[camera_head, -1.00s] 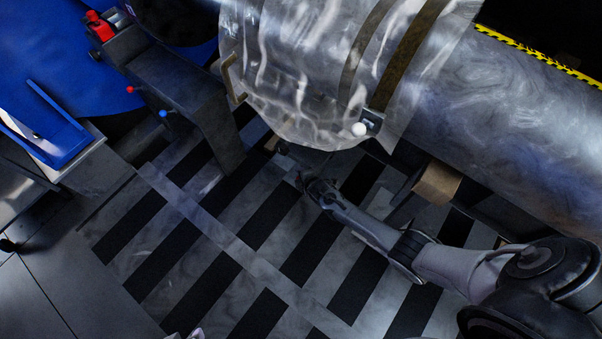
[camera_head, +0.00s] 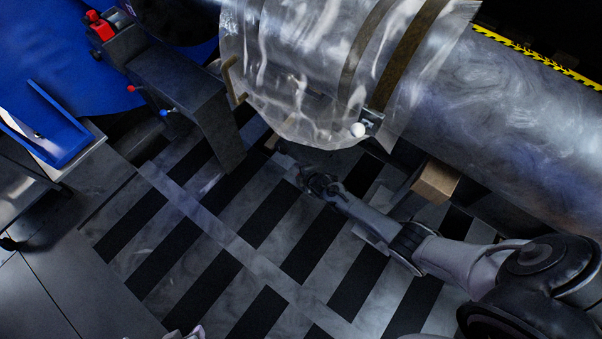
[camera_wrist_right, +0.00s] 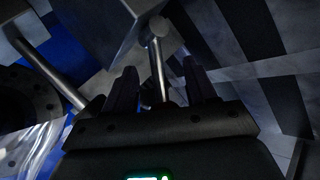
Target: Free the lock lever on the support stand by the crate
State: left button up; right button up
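My right gripper (camera_head: 290,168) is low over the striped floor, below the edge of the plastic-wrapped cylinder; its fingertips are small and dark there. In the right wrist view my right gripper (camera_wrist_right: 160,88) has its two dark fingers apart. A grey metal rod with a round head (camera_wrist_right: 157,32) shows between them, with a gap on each side. It may be the lock lever, but I cannot tell whether it is touched. A grey block-like part (camera_wrist_right: 110,30) stands just beyond. A brown box (camera_head: 436,182), possibly the crate, sits under the cylinder.
The wrapped cylinder (camera_head: 300,70) hangs over the work area. A grey stand (camera_head: 180,85) with red and blue knobs is at upper left, and a blue tray (camera_head: 60,150) at far left. A second rod (camera_wrist_right: 50,75) is left of my fingers. The striped floor (camera_head: 230,240) is clear.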

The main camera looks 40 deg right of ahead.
jog(key=p+v, duration=0.6)
jog(key=v, duration=0.4)
jog(key=shift+s+r, duration=0.25)
jog(key=shift+s, duration=0.05)
